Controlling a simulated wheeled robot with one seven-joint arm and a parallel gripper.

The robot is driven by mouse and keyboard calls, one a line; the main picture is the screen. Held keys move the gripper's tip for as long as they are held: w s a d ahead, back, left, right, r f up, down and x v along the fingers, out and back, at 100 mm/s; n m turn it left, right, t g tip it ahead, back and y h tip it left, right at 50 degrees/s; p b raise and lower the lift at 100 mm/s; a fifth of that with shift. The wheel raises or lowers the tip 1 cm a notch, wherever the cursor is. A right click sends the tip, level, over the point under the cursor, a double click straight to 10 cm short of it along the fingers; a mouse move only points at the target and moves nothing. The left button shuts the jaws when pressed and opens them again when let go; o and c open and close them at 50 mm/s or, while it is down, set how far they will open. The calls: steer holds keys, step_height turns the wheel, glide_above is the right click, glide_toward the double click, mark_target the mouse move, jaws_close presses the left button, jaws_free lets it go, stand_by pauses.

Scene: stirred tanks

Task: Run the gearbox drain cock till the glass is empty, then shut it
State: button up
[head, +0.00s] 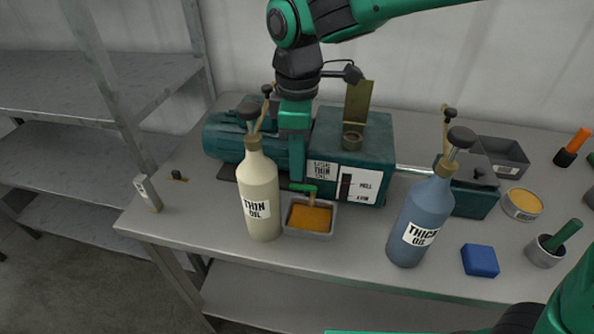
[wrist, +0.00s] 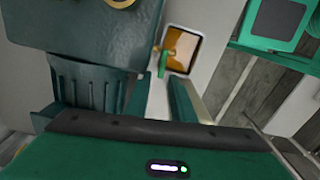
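The dark green gearbox (head: 375,135) stands at the back of the bench, with a narrow sight glass (head: 345,187) on its front. The glass looks dark; I cannot tell its oil level. The drain cock's green handle (head: 302,188) is low on the front, above a grey tray (head: 292,229) holding orange-brown oil (head: 310,217). A brownish spout or stream shows below the handle; I cannot tell which. My gripper (head: 297,178) points down just above the cock. In the wrist view its fingers (wrist: 158,84) are apart and empty, with the green handle (wrist: 163,62) just beyond their tips.
A cream THIN OIL bottle (head: 260,190) stands left of the tray, close to my gripper. A blue THICK OIL bottle (head: 422,215) stands to the right. A blue block (head: 480,260) and a yellow-filled tin (head: 522,204) lie farther right.

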mark_target(294, 185)
steer(key=shift+d+r, duration=0.1)
steer(key=shift+r, duration=1.8)
steer(key=shift+r, duration=0.1)
steer(key=f, duration=0.5)
steer(key=a+f, duration=0.1)
steer(key=f, duration=0.2)
steer(key=shift+f, duration=0.15)
steer(key=shift+m, duration=0.3)
jaws_close()
